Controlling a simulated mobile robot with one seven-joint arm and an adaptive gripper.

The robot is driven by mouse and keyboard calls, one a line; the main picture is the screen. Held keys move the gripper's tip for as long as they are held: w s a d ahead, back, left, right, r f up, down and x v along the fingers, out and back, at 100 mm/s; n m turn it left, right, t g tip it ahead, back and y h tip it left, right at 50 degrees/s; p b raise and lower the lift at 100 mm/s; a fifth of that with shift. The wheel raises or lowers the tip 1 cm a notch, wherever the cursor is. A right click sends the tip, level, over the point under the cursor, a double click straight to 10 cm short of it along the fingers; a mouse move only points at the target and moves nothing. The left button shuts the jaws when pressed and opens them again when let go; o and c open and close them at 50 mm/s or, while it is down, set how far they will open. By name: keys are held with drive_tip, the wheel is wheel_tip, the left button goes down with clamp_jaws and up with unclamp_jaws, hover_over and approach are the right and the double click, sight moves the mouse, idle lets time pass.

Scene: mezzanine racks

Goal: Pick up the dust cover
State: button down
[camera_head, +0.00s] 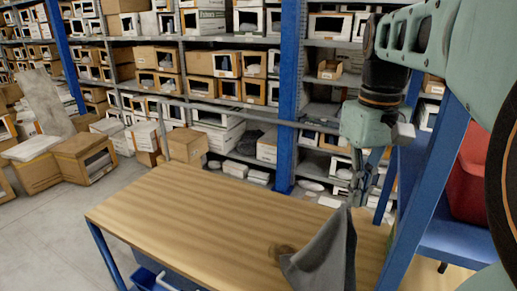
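The dust cover (325,258) is a grey cloth at the right front of the wooden table. It rises to a peak at the tips of my gripper (354,198) and hangs down in folds from there. My gripper points down and appears shut on the cloth's top corner; its fingertips are small and partly hidden. The cloth's lower edge runs close to the tabletop and out of the picture, so I cannot tell whether it still touches the table.
A small brown round thing (281,252) lies on the wooden table (190,215), partly behind the cloth. The table's left side is clear. A blue-framed rack with a red bin (470,180) stands close on the right. Shelves of boxes (215,65) fill the back.

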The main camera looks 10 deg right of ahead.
wheel_tip(320, 180, up, 15)
drive_tip(key=shift+f, duration=0.2)
